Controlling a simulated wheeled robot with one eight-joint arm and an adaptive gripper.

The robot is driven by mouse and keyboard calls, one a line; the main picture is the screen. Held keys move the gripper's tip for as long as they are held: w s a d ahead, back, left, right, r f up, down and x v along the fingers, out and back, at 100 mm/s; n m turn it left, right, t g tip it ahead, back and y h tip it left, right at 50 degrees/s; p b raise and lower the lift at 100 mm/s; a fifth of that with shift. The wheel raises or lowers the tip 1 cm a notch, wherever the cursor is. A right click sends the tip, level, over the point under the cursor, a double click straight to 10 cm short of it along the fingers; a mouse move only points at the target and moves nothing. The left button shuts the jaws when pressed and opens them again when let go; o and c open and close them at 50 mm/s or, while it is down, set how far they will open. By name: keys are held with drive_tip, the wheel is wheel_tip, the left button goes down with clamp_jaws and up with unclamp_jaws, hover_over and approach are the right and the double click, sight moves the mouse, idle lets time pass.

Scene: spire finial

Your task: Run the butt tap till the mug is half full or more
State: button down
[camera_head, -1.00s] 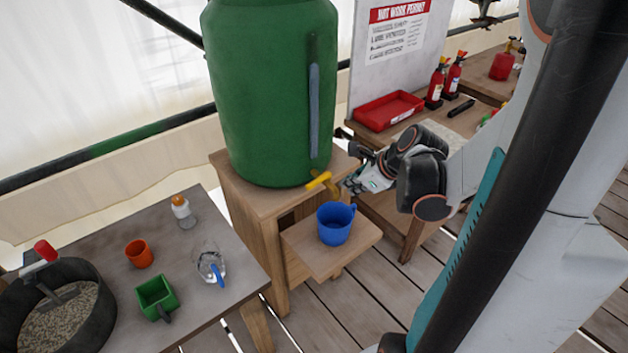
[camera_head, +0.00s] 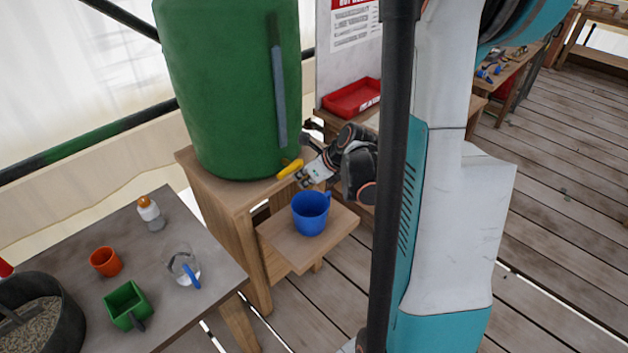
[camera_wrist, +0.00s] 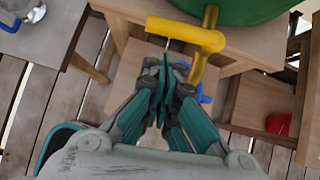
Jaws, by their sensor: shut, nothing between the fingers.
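The green butt (camera_head: 230,100) stands on a wooden stand, with a grey-blue gauge strip down its side. Its yellow tap (camera_head: 290,169) is low on the front; the wrist view shows the tap (camera_wrist: 207,42) with its lever pointing left. The blue mug (camera_head: 311,222) stands upright on the low shelf below the tap. It is mostly hidden behind my fingers in the wrist view (camera_wrist: 180,139). Its water level cannot be made out. My gripper (camera_head: 302,180) is shut and empty, right beside the tap; in the wrist view its fingertips (camera_wrist: 172,66) are just below the lever. Contact is unclear.
The low shelf (camera_head: 290,248) juts out from the stand. At left, a grey table (camera_head: 75,240) holds an orange cup (camera_head: 105,262), a green scoop (camera_head: 126,306), a clear jug (camera_head: 180,262) and a capped bottle (camera_head: 150,213). A red tray (camera_head: 352,98) lies behind my gripper.

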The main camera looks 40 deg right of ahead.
sight(290, 169)
drive_tip(key=shift+w+a+f, duration=0.1)
drive_tip(key=shift+w+a, duration=0.05)
drive_tip(key=shift+w, duration=0.4)
drive_tip(key=shift+w+a+f, duration=0.1)
drive_tip(key=shift+w, duration=0.45)
drive_tip(key=shift+w+a+b, duration=0.35)
drive_tip(key=shift+w+b, duration=0.1)
drive_tip(key=shift+w, duration=0.25)
